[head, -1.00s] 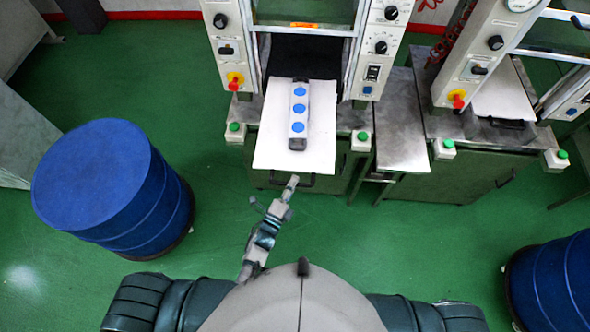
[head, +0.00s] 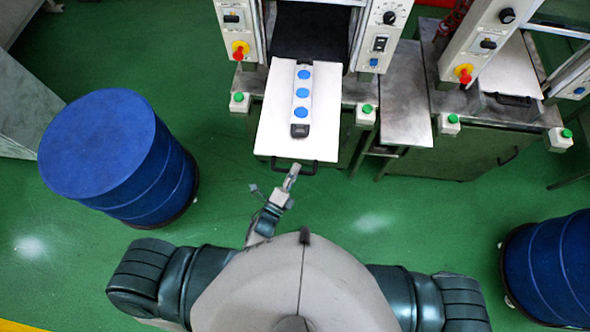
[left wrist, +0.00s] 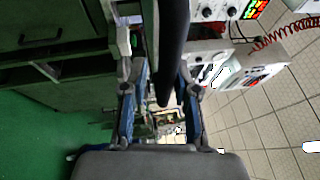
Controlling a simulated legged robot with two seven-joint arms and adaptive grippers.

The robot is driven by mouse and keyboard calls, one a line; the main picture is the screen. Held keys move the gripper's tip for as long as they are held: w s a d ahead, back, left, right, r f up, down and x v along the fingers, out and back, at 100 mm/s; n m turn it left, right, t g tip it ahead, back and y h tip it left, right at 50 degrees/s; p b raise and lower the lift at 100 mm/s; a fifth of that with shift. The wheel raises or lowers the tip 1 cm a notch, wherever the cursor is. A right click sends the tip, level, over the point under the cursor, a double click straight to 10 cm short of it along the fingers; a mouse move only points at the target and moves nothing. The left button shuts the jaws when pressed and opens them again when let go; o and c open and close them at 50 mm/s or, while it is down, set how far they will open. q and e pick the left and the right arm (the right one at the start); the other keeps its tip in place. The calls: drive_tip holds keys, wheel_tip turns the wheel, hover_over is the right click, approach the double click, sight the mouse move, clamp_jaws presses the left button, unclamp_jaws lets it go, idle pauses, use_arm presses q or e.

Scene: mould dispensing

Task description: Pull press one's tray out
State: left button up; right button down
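Press one's tray (head: 274,125) is a pale flat plate reaching out of the press opening toward me. A grey mould with three blue round spots (head: 302,98) lies on it. The tray's black handle (head: 312,171) is at its front edge. My left gripper (head: 292,170) is at this handle, left of its middle. In the left wrist view the dark handle bar (left wrist: 173,50) runs between the two fingers of the left gripper (left wrist: 163,85), which appear closed around it; exact finger contact is hard to see. My right gripper is not in view.
Press one's columns (head: 238,30) flank the opening, with green buttons (head: 239,102) on both sides. A second press with its own tray (head: 510,75) stands at the right. Blue drums (head: 98,145) stand at left and right (head: 555,265). Green floor around me is clear.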

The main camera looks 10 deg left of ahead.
use_arm(q)
drive_tip(key=shift+w+r, duration=0.15)
drive_tip(key=v, duration=1.2)
idle(0.3)
drive_tip(key=s+a+f+n+g+y, duration=0.2)
drive_tip(key=f+n+g, duration=0.15)
drive_tip(key=f, duration=0.55)
drive_tip(key=s+a+f+n+g+y, duration=0.15)
drive_tip(key=f+n, duration=0.25)
drive_tip(key=f, duration=0.5)
drive_tip(key=s+a+f+n+g+y, duration=0.1)
drive_tip(key=s+f+n+g, duration=0.15)
drive_tip(key=f, duration=0.75)
drive_tip(key=s+a+f+n+g+y, duration=0.1)
drive_tip(key=s+a+f+n+g, duration=0.2)
drive_tip(key=s+f, duration=0.2)
drive_tip(key=s+a+f+n+g+y, duration=0.1)
drive_tip(key=s+a+f+n+g, duration=0.2)
drive_tip(key=s, duration=0.4)
drive_tip(key=s+a+f+n+g+y, duration=0.1)
drive_tip(key=s+a+f+n+g, duration=0.2)
drive_tip(key=s+f, duration=0.4)
drive_tip(key=shift+a+f+n+g, duration=0.2)
drive_tip(key=shift+a+n+g, duration=0.15)
drive_tip(key=shift+a+n, duration=0.55)
drive_tip(key=shift+d, duration=0.15)
